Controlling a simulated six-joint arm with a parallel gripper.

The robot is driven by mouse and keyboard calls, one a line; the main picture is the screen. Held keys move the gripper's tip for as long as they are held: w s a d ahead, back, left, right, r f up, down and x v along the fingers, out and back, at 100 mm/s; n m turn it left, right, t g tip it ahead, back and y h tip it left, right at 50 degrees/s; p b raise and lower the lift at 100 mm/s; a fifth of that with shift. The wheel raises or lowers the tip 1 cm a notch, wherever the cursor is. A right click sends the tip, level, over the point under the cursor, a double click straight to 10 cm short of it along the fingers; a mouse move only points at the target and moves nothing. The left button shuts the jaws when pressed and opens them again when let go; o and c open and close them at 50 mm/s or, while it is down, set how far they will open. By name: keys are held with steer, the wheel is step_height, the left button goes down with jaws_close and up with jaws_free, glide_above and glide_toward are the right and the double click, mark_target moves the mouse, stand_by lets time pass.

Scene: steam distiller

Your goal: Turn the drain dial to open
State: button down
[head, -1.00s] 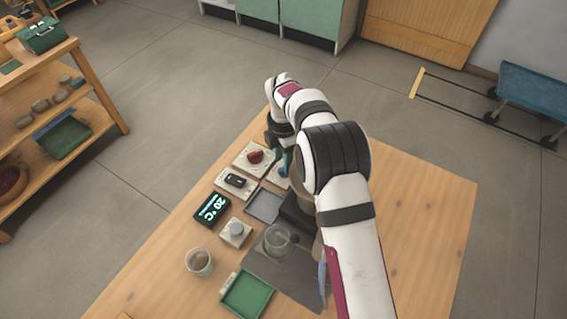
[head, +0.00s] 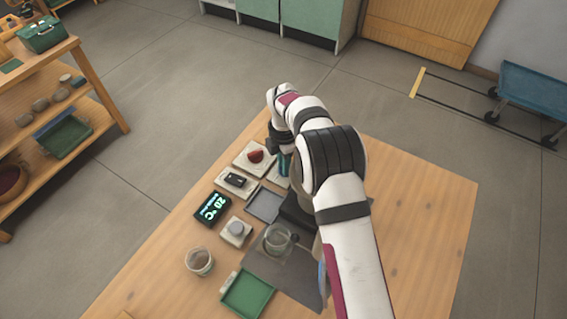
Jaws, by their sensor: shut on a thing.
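My gripper (head: 284,163) points down at the far left part of the table, its teal fingers over a pale plate (head: 274,180). It is shut on the small blue dial there, which the fingers now mostly hide. The dial's pointer and any marks cannot be made out, so its setting cannot be told. A red dial (head: 255,156) sits on its own pale plate just left of the gripper, apart from it.
Beside these stand a black switch (head: 236,180), a display reading 20 °C (head: 212,207), a grey knob (head: 236,229), a glass vessel (head: 277,240), a cup (head: 199,262) and a green tray (head: 228,303). The table's right side (head: 430,220) is clear.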

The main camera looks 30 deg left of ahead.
steer(key=shift+m, duration=0.4)
steer(key=m, duration=0.3)
steer(key=shift+a+m, duration=0.1)
steer(key=shift+m, duration=0.3)
steer(key=m, duration=0.4)
steer(key=shift+w, duration=0.15)
steer(key=m, duration=0.5)
steer(key=shift+w+a, duration=0.1)
steer(key=m, duration=0.4)
steer(key=shift+m, duration=0.3)
steer(key=shift+w, duration=0.1)
steer(key=c, duration=0.8)
jaws_free()
steer(key=shift+c, duration=0.2)
